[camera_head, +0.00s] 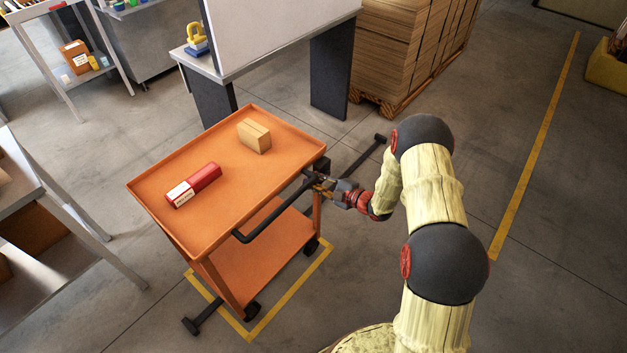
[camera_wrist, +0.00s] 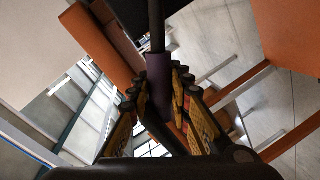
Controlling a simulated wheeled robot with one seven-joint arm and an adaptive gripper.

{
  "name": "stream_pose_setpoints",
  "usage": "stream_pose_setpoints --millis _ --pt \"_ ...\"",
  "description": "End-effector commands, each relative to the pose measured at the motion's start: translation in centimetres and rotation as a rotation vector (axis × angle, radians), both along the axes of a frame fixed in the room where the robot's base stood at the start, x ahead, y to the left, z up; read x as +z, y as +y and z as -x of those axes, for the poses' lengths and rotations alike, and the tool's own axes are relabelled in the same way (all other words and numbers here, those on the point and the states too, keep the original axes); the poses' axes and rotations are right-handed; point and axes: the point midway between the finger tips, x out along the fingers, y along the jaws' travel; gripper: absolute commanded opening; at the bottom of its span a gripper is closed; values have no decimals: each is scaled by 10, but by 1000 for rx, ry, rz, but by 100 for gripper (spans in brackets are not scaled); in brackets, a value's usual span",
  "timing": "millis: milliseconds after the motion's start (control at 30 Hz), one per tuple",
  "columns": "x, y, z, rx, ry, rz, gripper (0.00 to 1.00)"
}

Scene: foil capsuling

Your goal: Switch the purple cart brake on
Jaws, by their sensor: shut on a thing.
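The orange cart (camera_head: 240,195) stands before me, with a black handle bar (camera_head: 270,222) along its right side. My gripper (camera_head: 322,183) is at the cart's right edge, near the black box-like part at the corner. In the wrist view, my gripper (camera_wrist: 158,90) is shut on the purple brake lever (camera_wrist: 157,72), with a finger on each side of its purple sleeve. A dark rod runs on from the sleeve toward the top of that view. In the head view the lever is too small and covered to make out.
A red and white box (camera_head: 194,185) and a tan box (camera_head: 254,136) lie on the cart's top. Yellow floor tape (camera_head: 290,290) marks the ground by the cart. A grey table (camera_head: 270,65) and stacked boards (camera_head: 405,50) stand behind. Floor to the right is clear.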

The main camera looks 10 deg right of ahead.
Motion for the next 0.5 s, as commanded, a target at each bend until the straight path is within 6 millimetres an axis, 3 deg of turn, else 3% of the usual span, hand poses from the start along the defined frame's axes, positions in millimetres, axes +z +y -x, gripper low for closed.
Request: stream_pose_setpoints --millis 233,500 --pt "0 0 0 0 0 0 0" --pt "0 0 0 0 0 0 0"
